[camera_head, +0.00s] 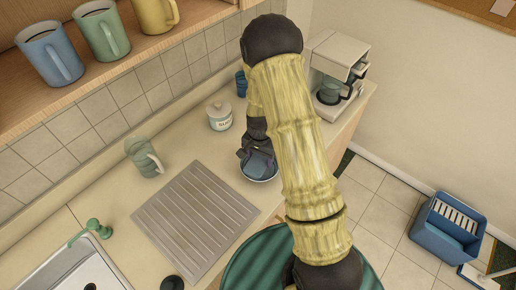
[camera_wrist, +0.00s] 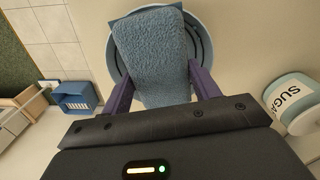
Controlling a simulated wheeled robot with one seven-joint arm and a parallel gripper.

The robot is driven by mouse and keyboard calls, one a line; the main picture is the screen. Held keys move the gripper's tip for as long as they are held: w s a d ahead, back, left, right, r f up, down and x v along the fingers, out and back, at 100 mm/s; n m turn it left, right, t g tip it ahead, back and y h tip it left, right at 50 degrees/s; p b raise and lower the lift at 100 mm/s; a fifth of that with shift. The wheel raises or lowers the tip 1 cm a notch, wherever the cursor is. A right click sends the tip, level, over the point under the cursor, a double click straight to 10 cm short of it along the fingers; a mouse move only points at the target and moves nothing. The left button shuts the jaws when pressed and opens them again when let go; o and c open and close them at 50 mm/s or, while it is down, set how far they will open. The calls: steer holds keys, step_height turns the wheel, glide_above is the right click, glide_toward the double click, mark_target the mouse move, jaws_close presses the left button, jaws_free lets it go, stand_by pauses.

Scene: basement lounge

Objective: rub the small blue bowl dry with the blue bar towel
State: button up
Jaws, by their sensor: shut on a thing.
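The small blue bowl (camera_head: 246,170) stands on the counter below my gripper in the head view. In the wrist view the bowl (camera_wrist: 204,40) shows its pale rim and darker ringed inside. The blue bar towel (camera_wrist: 152,50) is a fuzzy folded piece between the two purple fingers of my gripper (camera_wrist: 160,90). The towel lies across the bowl's opening and hides much of its inside. My gripper also shows in the head view (camera_head: 257,158), shut on the towel at the bowl. I cannot tell how firmly the towel touches the bowl.
A sugar jar (camera_head: 220,115) stands close behind the bowl, with a blue cup (camera_head: 241,84) farther back. A coffee maker (camera_head: 335,75) is at the counter's far end.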

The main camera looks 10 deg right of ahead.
steer(key=shift+s+a, duration=0.6)
steer(key=shift+s, duration=0.2)
steer(key=shift+w+d, duration=0.55)
steer(key=shift+w, duration=0.2)
steer(key=shift+w+d, duration=0.55)
steer(key=shift+w, duration=0.15)
steer(key=shift+s+a, duration=1.15)
steer(key=shift+s, duration=0.25)
steer(key=shift+d, duration=0.1)
steer(key=shift+w+d, duration=1.05)
steer(key=shift+w, duration=0.4)
steer(key=shift+s+a, duration=1.15)
steer(key=shift+s, duration=0.25)
steer(key=shift+s+r, duration=0.1)
steer(key=shift+r, duration=0.1)
steer(key=shift+r+p, duration=1.85)
steer(key=shift+r, duration=0.5)
steer(key=shift+r+p, duration=0.95)
steer(key=shift+r, duration=0.4)
